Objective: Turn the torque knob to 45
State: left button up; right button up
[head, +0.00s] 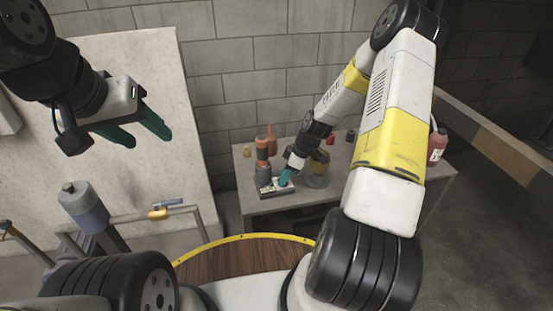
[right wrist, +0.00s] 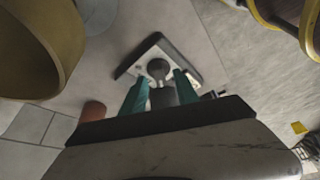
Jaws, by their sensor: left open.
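The torque knob (right wrist: 158,69) is a dark round knob on the pale face of a dark-edged box (right wrist: 128,69). In the head view this box (head: 266,191) lies on the grey table. My right gripper (head: 284,181) is over the box's right part and hides the knob there. In the right wrist view, the teal fingers of my right gripper (right wrist: 163,76) are apart, with the knob between and just beyond their tips. A grip on it does not show. The knob's scale is too small to read. My left gripper (head: 149,139) is open and empty, raised at the left.
The grey table (head: 247,162) stands against a block wall. An orange-and-dark tool (head: 262,150) stands behind the box, and a yellowish container (head: 318,166) is close at its right. A red bottle (head: 437,146) is at the table's right end. A pale panel (head: 150,80) is behind my left gripper.

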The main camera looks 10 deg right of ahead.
jog(key=shift+f, duration=0.1)
grip_shut()
dwell(0.4)
jog(key=m, duration=0.2)
jog(key=m+t+h, duration=0.1)
jog(key=m, duration=0.1)
jog(key=shift+s+a+m+t, duration=0.1)
jog(key=shift+a+m+t, duration=0.1)
jog(key=shift+m+t, duration=0.15)
jog(key=m, duration=0.2)
jog(key=m+t+h, duration=0.1)
jog(key=m, duration=0.1)
jog(key=shift+a+m+h, duration=0.1)
jog(key=shift+m+h, duration=0.2)
jog(key=shift+m, duration=0.05)
jog(key=m+h, duration=0.1)
jog(key=m, duration=0.3)
jog(key=shift+a+m+h, duration=0.1)
jog(key=shift+m+h, duration=0.2)
jog(key=shift+h, duration=0.1)
jog(key=shift+m+h, duration=0.7)
jog(key=shift+m, duration=1.2)
